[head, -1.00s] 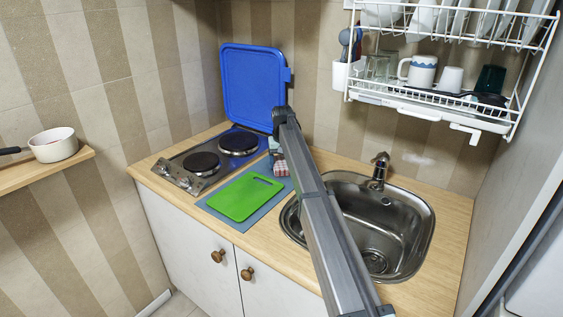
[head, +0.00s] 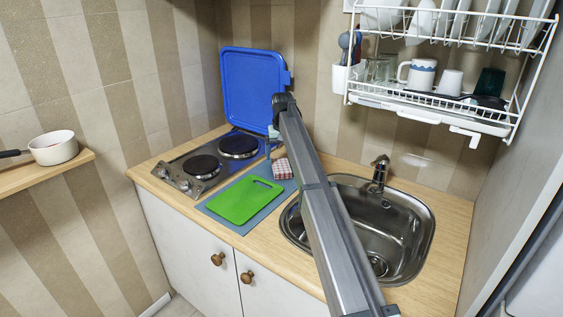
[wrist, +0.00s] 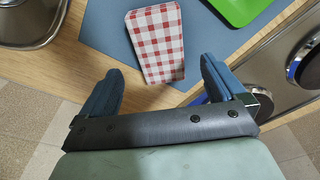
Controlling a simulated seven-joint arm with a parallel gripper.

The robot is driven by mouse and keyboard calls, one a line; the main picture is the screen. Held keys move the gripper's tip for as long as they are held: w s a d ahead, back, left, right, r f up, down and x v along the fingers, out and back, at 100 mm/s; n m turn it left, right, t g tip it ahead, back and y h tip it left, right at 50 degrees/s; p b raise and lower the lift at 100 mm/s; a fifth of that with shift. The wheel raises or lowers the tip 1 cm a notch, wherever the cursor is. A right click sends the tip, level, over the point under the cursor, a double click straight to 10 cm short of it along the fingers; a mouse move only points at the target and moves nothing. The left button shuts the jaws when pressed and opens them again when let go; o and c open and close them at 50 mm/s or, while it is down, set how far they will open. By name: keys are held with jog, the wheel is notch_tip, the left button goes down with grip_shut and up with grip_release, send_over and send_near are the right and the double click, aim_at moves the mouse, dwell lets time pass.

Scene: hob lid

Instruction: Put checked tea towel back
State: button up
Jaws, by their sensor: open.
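The red-and-white checked tea towel (head: 283,169) lies folded on the worktop side of the hob, at the right end of the blue-grey mat (head: 215,214). In the wrist view the towel (wrist: 158,45) lies flat on the mat (wrist: 105,25), its near end close to the mat's edge. My gripper (wrist: 160,68) is open and empty, with one blue finger to each side of the towel's near end, apart from it in the picture. In the head view my arm hides most of the gripper.
A green cutting board (head: 244,200) lies on the mat beside the towel. The hob (head: 208,163) is at the left, with the raised blue lid (head: 254,88) behind it. The sink (head: 415,225) is at the right, under a dish rack (head: 430,105).

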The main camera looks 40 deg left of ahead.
aim_at(282, 167)
notch_tip(282, 167, up, 6)
jog(key=shift+s+d, duration=0.25)
dwell(1.4)
